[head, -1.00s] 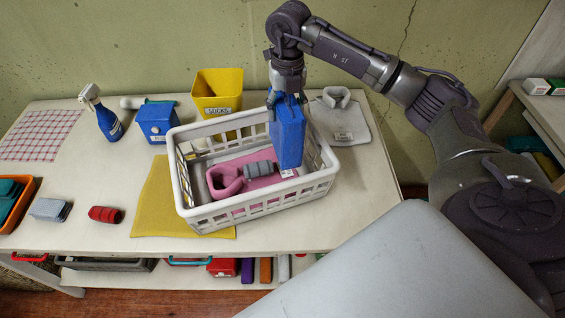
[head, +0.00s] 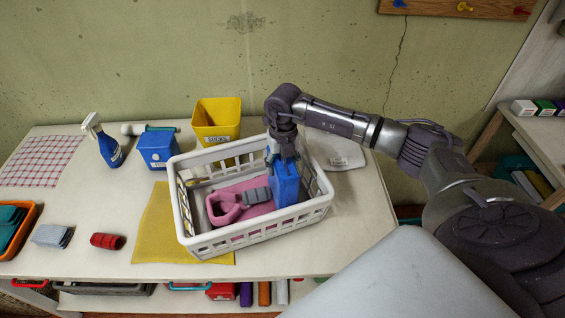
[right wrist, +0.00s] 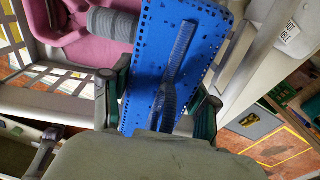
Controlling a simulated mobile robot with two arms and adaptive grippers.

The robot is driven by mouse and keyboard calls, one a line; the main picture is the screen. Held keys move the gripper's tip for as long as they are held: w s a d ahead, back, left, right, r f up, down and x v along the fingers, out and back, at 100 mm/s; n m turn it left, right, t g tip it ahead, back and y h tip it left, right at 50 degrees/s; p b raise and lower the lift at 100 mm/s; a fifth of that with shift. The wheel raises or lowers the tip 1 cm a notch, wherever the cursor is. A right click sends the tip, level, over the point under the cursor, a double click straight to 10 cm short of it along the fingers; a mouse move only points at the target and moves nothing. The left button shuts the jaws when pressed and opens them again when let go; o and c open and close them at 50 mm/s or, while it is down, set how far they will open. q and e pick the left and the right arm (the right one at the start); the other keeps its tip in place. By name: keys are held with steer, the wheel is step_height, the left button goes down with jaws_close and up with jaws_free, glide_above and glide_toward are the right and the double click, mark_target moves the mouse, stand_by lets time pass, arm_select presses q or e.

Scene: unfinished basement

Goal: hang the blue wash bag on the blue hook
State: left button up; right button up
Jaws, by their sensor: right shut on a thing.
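The blue wash bag (head: 286,185) is upright in the right part of the white basket (head: 213,240); whether it touches the basket floor is hidden. My right gripper (head: 283,152) is above it, pointing down, and shut on its top. In the right wrist view the bag (right wrist: 150,65) shows a dotted edge and a ribbed strap running between the fingers of my right gripper (right wrist: 165,108). The blue hook (head: 399,4) is on a wooden wall board (head: 430,7), at the top edge of the head view. My left gripper is out of view.
The basket also holds a pink item (head: 222,208) and a grey roll (head: 257,195). Yellow (head: 464,6) and red (head: 521,11) hooks share the board. The wall below is clear.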

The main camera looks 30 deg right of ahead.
steer(key=shift+f, duration=0.2)
steer(key=o, duration=1.4)
steer(key=shift+r, duration=0.1)
steer(key=shift+r, duration=0.1)
